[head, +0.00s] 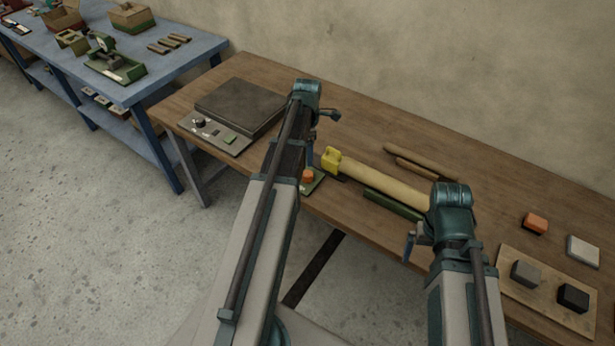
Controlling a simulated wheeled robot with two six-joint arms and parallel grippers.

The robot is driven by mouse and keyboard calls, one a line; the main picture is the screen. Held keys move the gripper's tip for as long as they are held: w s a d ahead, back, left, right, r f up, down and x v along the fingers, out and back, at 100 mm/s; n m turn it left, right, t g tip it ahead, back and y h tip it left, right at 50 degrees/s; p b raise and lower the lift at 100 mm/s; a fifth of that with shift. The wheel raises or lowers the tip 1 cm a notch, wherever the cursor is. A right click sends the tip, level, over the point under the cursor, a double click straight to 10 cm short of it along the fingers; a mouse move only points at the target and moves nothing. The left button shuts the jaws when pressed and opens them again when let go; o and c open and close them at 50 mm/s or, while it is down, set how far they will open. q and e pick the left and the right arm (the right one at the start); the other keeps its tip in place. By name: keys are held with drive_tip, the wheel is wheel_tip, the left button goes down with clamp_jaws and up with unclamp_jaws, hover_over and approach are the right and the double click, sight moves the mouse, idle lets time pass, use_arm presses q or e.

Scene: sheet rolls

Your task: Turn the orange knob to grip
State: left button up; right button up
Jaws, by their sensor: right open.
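The orange knob (308,174) sits on a small green base (317,184) near the front edge of the wooden table.
A green bar (393,205) lies before the roll, and two brown rods (420,162) behind it. A dark flat machine (240,106) stands left. A board (545,301) with grey and black blocks lies right, near an orange block (535,223) and a white block (583,250).

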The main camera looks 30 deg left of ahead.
sight(307, 173)
use_arm(q)
wheel_tip(307, 173, down, 10)
drive_tip(key=b, duration=0.9)
drive_tip(key=shift+f, duration=0.15)
clamp_jaws()
